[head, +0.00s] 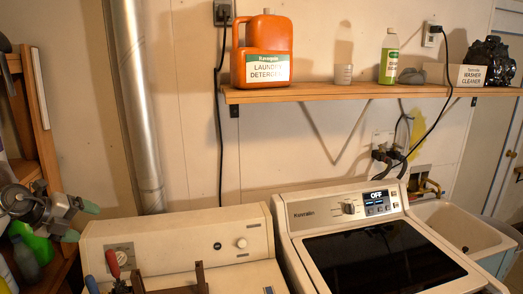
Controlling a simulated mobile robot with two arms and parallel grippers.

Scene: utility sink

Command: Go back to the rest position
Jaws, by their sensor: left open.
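My left gripper (80,221) is at the left edge of the head view, in front of the wooden shelf unit. Its two green-grey fingertips are apart, with nothing between them. It points right, toward the older white machine (185,240), and appears apart from it. My right gripper is not in view.
A wall shelf (350,91) holds an orange detergent jug (263,55), a green bottle (389,58) and a washer cleaner box (462,75). A washer (345,210) and a sink (460,232) stand right. Tools in a brown holder (200,279) sit at the bottom.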

